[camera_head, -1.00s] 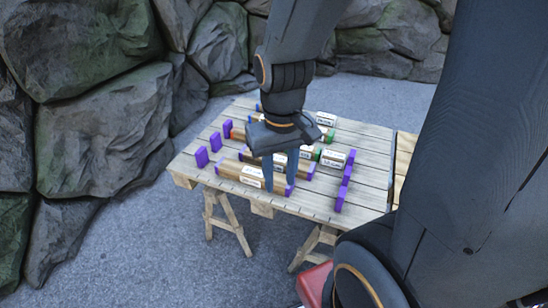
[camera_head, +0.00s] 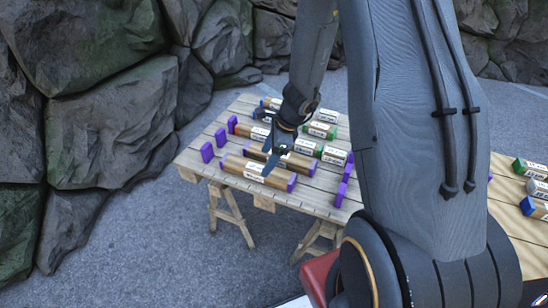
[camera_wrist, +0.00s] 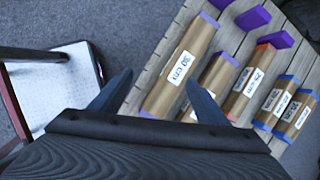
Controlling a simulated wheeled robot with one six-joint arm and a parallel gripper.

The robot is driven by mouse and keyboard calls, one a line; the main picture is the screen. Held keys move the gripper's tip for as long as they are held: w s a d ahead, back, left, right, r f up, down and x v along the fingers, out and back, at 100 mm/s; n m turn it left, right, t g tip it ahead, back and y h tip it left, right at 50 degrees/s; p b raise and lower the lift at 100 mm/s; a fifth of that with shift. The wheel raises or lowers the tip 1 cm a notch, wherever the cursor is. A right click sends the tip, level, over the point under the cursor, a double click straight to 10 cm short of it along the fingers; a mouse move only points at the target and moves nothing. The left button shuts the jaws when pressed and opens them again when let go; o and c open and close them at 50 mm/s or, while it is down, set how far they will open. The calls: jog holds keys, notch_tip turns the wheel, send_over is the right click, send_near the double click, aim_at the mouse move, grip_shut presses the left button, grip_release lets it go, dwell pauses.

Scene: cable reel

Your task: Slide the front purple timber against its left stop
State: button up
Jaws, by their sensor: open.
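The front purple timber (camera_head: 242,170) is a brown bar with purple ends and a white label, lying near the table's front edge. Its left stop (camera_head: 207,152) is an upright purple block, with a gap between it and the timber's left end.
Several other labelled timbers lie in rows behind on the slatted table (camera_head: 310,200). More purple stops stand at left (camera_head: 220,137) and at right (camera_head: 341,193). A second table (camera_head: 508,205) with timbers is at right. Rocks rise behind and left.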

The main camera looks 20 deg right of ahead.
aim_at(274, 173)
jog(key=d+f+m, duration=0.1)
jog(key=w+d+f+m, duration=0.1)
jog(key=f+m, duration=0.1)
jog(key=w+d+f+m, duration=0.1)
jog(key=m, duration=0.1)
jog(key=shift+w+d+f+t, duration=0.15)
jog(key=shift+w+f+t, duration=0.05)
jog(key=shift+f+t, duration=0.1)
jog(key=shift+p+x, duration=0.45)
jog(key=shift+x, duration=3.4)
jog(key=shift+c, duration=0.5)
